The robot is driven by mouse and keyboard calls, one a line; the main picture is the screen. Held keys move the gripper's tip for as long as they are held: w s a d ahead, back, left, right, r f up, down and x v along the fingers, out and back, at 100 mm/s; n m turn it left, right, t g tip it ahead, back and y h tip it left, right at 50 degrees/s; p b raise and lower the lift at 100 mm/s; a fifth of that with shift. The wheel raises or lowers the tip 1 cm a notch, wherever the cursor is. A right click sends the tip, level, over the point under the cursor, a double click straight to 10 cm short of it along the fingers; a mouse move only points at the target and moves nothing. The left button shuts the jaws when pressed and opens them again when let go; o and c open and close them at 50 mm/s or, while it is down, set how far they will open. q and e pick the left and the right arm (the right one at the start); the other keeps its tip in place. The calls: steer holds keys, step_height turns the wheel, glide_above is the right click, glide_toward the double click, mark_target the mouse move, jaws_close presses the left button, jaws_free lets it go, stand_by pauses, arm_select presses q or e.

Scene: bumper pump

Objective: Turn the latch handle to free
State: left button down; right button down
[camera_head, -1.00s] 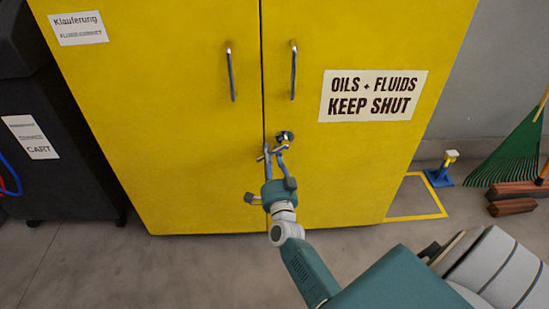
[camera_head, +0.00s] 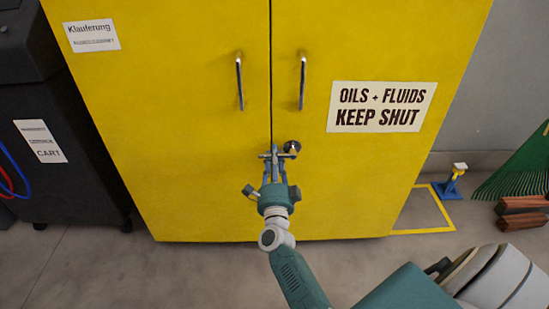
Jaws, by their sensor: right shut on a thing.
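The latch handle (camera_head: 282,154) is a small metal bar low on the yellow cabinet (camera_head: 190,180), by the seam between its two doors. It lies nearly level. Its round metal boss (camera_head: 292,147) is at its right, on the right door. My right gripper (camera_head: 273,157) reaches up from below and is shut on the latch handle. The fingers hide part of the bar. Both cabinet doors are shut. My left gripper is not in view.
Two upright door pulls (camera_head: 239,82) (camera_head: 303,82) are above the latch. A black cart (camera_head: 70,185) stands left of the cabinet. At right are a blue-based object (camera_head: 449,190), a green rake (camera_head: 518,178) and wood pieces (camera_head: 522,204). The floor before the cabinet is clear.

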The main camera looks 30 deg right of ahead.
stand_by(0.3)
steer(key=c, duration=1.6)
jaws_free()
steer(key=shift+o, duration=0.2)
steer(key=v, duration=0.7)
steer(key=shift+s, duration=0.25)
steer(key=shift+a, duration=0.15)
